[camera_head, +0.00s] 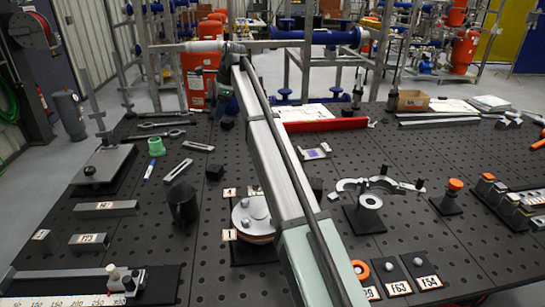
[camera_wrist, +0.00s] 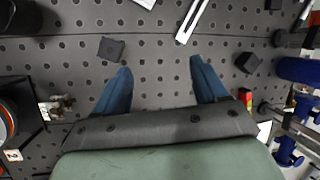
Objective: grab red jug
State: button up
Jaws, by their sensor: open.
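No red jug can be made out for certain. In the head view, an orange-red container (camera_head: 193,92) shows at the back left, past the table's far edge. It is partly hidden by my arm, and I cannot tell whether it is the jug. My gripper (camera_wrist: 163,82) is open in the wrist view, with two blue fingers spread apart and nothing between them but the perforated table top (camera_wrist: 160,68). No red jug shows in the wrist view.
A black mug (camera_head: 183,205), a green fitting (camera_head: 156,146), a flanged metal part (camera_head: 250,215) and a red channel (camera_head: 325,125) stand on the table. A dark block (camera_wrist: 110,48) lies near the left finger, another (camera_wrist: 248,62) beyond the right.

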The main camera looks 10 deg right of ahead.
jog(key=s+d+f+m+g+h, duration=0.1)
jog(key=s+d+f+m, duration=0.2)
jog(key=d, duration=0.7)
jog(key=s+d+f+m+h, duration=0.15)
jog(key=s+d, duration=0.25)
jog(key=d, duration=0.6)
jog(key=f, duration=0.6)
jog(key=a+f, duration=0.1)
jog(key=f, duration=0.2)
jog(key=shift+f, duration=0.1)
jog(key=shift+s+a+f, duration=0.1)
jog(key=shift+a+f, duration=0.05)
jog(key=shift+f, duration=1.15)
jog(key=shift+s+a+f, duration=0.1)
jog(key=shift+f, duration=1.15)
jog(key=c, duration=1.3)
